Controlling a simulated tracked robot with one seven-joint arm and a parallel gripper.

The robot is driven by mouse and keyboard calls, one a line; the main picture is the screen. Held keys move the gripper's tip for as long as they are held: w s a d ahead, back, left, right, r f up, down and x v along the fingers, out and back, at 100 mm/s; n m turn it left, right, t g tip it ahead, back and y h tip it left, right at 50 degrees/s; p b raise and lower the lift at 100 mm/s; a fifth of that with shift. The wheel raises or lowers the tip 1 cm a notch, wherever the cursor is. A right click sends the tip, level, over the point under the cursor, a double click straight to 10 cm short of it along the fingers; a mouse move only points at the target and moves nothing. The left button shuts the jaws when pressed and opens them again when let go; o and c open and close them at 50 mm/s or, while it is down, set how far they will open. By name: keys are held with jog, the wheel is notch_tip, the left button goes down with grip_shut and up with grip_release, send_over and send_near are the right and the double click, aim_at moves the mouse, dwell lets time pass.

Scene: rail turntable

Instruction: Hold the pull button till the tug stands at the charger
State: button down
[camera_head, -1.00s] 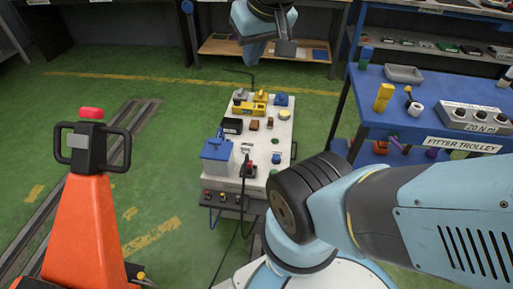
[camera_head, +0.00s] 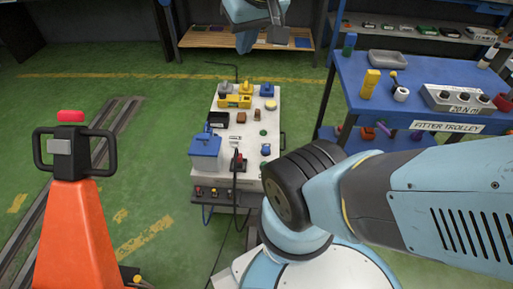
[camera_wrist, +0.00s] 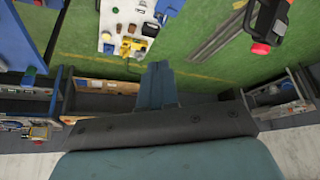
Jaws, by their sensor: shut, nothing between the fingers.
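My gripper (camera_head: 246,42) is at the top edge of the head view, beyond the white-topped cart, and in the wrist view its fingers (camera_wrist: 158,72) are together and empty. An orange truck (camera_head: 72,230) with a black handle (camera_head: 74,146) and red top button (camera_head: 70,116) stands at the left; its button also shows in the wrist view (camera_wrist: 261,48). The white-topped cart (camera_head: 243,128) carries a blue box (camera_head: 205,147), a yellow block and several small parts. A button panel (camera_head: 212,193) sits on its near side. I cannot tell which part is the pull button, or identify the charger.
Rails (camera_head: 40,222) run along the green floor between the truck and the left wall. A blue fitter trolley (camera_head: 425,110) stands at the right, near my arm. A wooden shelf (camera_head: 250,38) is at the back. The floor between truck and cart is mostly clear.

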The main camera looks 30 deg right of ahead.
jog(key=shift+w, duration=0.15)
jog(key=w+d+f+m+g, duration=0.2)
jog(key=w+d+f, duration=0.2)
jog(key=w+f, duration=0.65)
jog(key=w+d+f+m+g, duration=0.1)
jog(key=w+d+f, duration=0.3)
jog(key=w+f, duration=0.6)
jog(key=s+d+f+m+g, duration=0.1)
jog(key=d+f, duration=0.2)
jog(key=f, duration=0.7)
jog(key=s+d+f+m, duration=0.1)
jog(key=d+f, duration=0.1)
jog(key=f, duration=0.9)
jog(key=s+d+f+m+g, duration=0.1)
jog(key=d+f, duration=0.2)
jog(key=f, duration=0.7)
jog(key=shift+s+d+f+m+g, duration=0.25)
jog(key=shift+d+f+m+g, duration=0.05)
jog(key=shift+m, duration=0.1)
jog(key=shift+f, duration=0.1)
